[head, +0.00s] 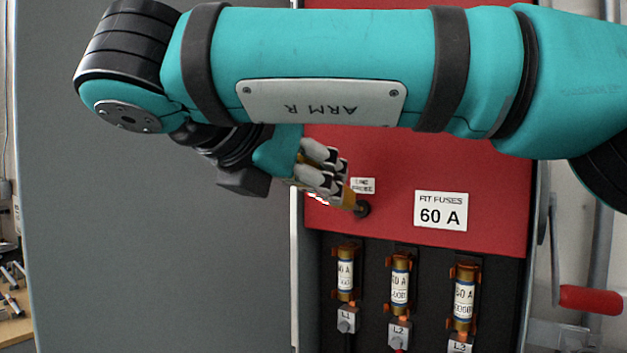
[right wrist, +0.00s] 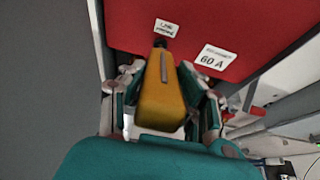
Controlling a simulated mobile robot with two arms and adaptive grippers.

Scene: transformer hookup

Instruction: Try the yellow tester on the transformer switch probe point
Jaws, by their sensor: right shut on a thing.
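My right gripper (head: 324,172) is shut on the yellow tester (right wrist: 160,100), with a finger on each side of its body in the right wrist view. In the head view only the tester's front part (head: 349,198) shows past the fingers. The tester points at the dark round probe point (head: 363,209) on the red switch panel, just below a small white probe label (head: 362,185). Its tip meets or nearly meets the probe point; I cannot tell whether they touch. The probe point also shows at the tester's far end in the right wrist view (right wrist: 160,42). My left gripper is out of view.
Below the red panel (head: 480,170), three fuses (head: 400,280) sit in clips above terminals L1, L2 and L3. A "60 A" label (head: 440,210) is right of the probe point. A red handle (head: 590,299) sticks out at right. A grey door (head: 150,250) fills the left.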

